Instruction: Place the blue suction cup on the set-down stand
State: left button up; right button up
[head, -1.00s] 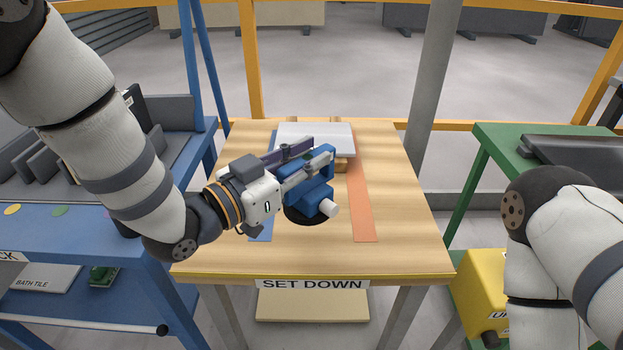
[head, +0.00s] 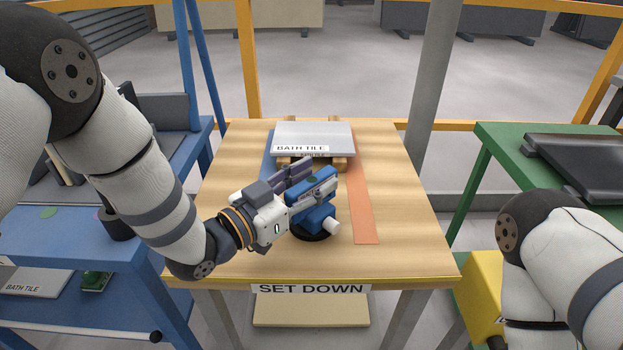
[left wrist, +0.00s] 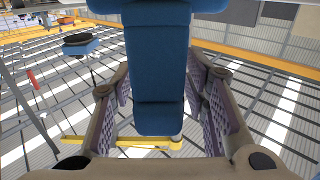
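The blue suction cup (head: 319,216) has a blue body, a white knob and a black round base. It appears to stand upright on the wooden top of the set-down stand (head: 400,220), in front of the tile. My left gripper (head: 309,182) is around its blue handle (left wrist: 158,75). In the left wrist view the fingers stand apart on both sides of the handle, with gaps showing. Part of the black base is hidden behind the cup's body. My right arm shows at the right of the head view, but its gripper is out of view.
A grey bath tile (head: 315,136) lies on wooden blocks at the back of the stand. An orange strip (head: 366,215) runs along the top's right part. A blue bench (head: 60,250) stands left, a green table (head: 500,150) right. The stand's right side is clear.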

pick_arm(q)
jog(key=shift+s+a+r, duration=0.15)
jog(key=shift+a+r, duration=0.05)
jog(key=shift+r, duration=0.05)
jog(key=v, duration=1.1)
jog(key=shift+s+a+p, duration=0.2)
jog(key=shift+p, duration=0.2)
pick_arm(e)
jog(key=shift+w+r, duration=0.5)
pick_arm(q)
jog(key=shift+f, duration=0.1)
pick_arm(e)
jog(key=shift+s+a, duration=0.1)
